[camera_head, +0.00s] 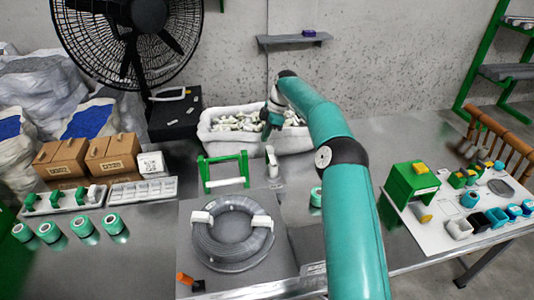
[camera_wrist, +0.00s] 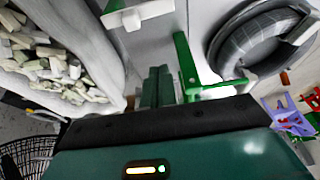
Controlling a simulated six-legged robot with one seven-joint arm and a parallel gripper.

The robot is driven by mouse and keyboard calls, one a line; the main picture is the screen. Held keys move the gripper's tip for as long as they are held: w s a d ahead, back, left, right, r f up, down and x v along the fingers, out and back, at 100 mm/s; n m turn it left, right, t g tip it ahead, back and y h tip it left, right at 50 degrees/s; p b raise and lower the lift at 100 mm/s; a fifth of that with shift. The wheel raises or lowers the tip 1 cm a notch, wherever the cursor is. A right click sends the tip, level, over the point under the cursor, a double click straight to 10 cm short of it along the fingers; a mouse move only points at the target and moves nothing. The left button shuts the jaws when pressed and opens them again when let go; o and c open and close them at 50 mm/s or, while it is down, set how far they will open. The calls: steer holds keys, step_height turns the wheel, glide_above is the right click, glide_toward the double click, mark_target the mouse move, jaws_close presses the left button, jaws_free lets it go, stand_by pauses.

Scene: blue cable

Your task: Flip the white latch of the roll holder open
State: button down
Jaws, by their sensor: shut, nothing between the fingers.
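The roll holder (camera_head: 206,176) is a green frame with white bars across it, standing on the table behind the cable coil. In the wrist view its green post (camera_wrist: 185,65) and a pale bar (camera_wrist: 222,91) show just right of my fingers. I cannot make out a latch on it for certain. A white upright piece (camera_head: 272,161) stands just right of the holder, apart from it; it also shows at the top of the wrist view (camera_wrist: 138,14). My gripper (camera_head: 266,132) is shut and empty above and behind the holder; its teal fingers (camera_wrist: 155,86) show beside the green post.
A grey cable coil (camera_head: 210,247) with white clips lies on a plate in front. Boxes (camera_head: 111,155) and trays are at left, a white board (camera_head: 455,222) with parts at right.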

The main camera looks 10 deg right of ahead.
mark_target(269, 154)
step_height(269, 154, down, 10)
steer(key=shift+r, duration=0.25)
steer(key=shift+d, duration=0.35)
stand_by(0.4)
steer(key=shift+d, duration=0.25)
steer(key=shift+a, duration=0.15)
